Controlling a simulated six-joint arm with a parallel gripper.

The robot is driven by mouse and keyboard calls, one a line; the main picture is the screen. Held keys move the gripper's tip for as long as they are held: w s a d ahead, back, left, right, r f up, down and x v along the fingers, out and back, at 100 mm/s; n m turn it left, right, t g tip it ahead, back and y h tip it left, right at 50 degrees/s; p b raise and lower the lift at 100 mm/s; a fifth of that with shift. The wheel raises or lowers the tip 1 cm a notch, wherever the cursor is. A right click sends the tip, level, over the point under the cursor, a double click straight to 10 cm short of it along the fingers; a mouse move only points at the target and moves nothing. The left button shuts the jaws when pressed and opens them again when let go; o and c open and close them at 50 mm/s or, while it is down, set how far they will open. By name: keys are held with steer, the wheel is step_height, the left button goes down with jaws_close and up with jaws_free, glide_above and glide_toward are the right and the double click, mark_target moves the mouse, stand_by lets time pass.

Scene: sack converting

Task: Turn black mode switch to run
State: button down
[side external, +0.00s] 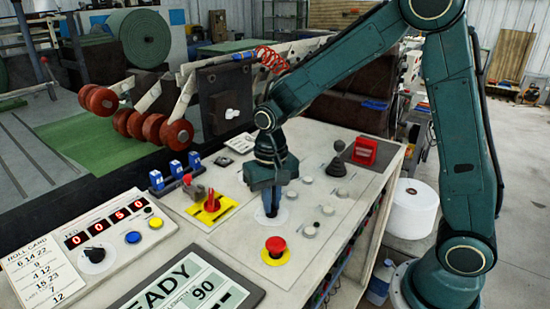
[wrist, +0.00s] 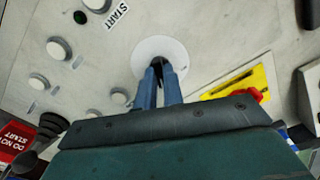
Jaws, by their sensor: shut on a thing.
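My gripper (side external: 271,208) points straight down at the control panel, its blue fingers over a white round dial plate (side external: 284,216). In the wrist view my gripper (wrist: 160,68) is shut on the black mode switch (wrist: 157,63), at the middle of the white dial plate (wrist: 170,46). Only a small dark part of the switch shows between the fingertips. Its pointing direction and any position labels are hidden.
A red mushroom button (side external: 275,246) on a yellow plate stands close in front. A red handle on a yellow base (side external: 210,208) is at left. White buttons (side external: 309,232) and a black joystick (side external: 338,163) are at right. A display (side external: 185,285) lies at the front.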

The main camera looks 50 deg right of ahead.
steer(key=shift+m, duration=1.9)
steer(key=c, duration=1.5)
jaws_free()
steer(key=shift+r, duration=0.1)
step_height(320, 180, up, 14)
steer(key=shift+f, duration=0.15)
